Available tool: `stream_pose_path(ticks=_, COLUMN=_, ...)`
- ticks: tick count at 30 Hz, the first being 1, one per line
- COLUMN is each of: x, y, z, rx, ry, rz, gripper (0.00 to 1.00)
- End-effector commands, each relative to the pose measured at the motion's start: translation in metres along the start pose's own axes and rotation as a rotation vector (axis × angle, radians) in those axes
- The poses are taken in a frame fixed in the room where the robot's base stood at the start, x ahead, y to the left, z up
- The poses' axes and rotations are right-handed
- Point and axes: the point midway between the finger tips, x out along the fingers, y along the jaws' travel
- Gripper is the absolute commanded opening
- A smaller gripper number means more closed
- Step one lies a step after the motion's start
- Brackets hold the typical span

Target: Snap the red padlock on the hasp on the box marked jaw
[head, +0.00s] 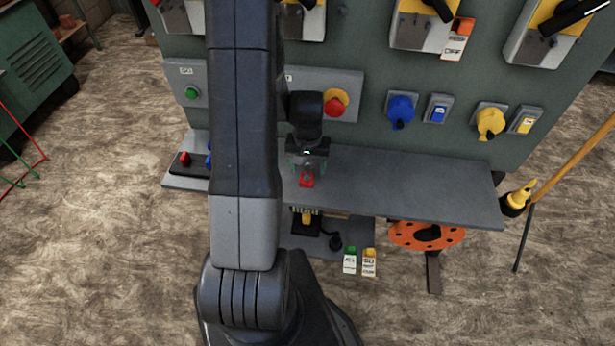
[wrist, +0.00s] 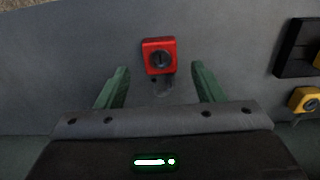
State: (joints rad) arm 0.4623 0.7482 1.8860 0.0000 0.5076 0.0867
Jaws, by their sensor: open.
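The red padlock (head: 307,180) is on the grey shelf (head: 420,184) in front of the panel. In the wrist view the padlock (wrist: 159,57) shows its red body with a dark round keyhole, and its shackle is hard to make out. My gripper (head: 307,165) is over the shelf at the padlock. In the wrist view my gripper (wrist: 160,68) is open, with a green finger on each side of the padlock and clear gaps between. Several boxes with black handles, one of them a yellow and grey box (head: 411,30), line the panel's top. No jaw marking or hasp is readable.
An orange tag (head: 458,38) hangs on an upper box. An orange disc (head: 427,235) is below the shelf. The shelf's right part is clear.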

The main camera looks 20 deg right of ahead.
Motion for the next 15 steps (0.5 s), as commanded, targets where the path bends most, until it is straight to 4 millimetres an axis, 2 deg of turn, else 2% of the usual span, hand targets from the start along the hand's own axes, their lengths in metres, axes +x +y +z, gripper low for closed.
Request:
stream_pose_path(ticks=6, x=0.021, y=-0.001, z=0.001, rx=0.001, ry=-0.002, rz=0.0, gripper=0.62)
stream_pose_path(ticks=15, x=0.025, y=-0.001, z=0.0, rx=0.001, ry=0.001, rz=0.0, gripper=0.62)
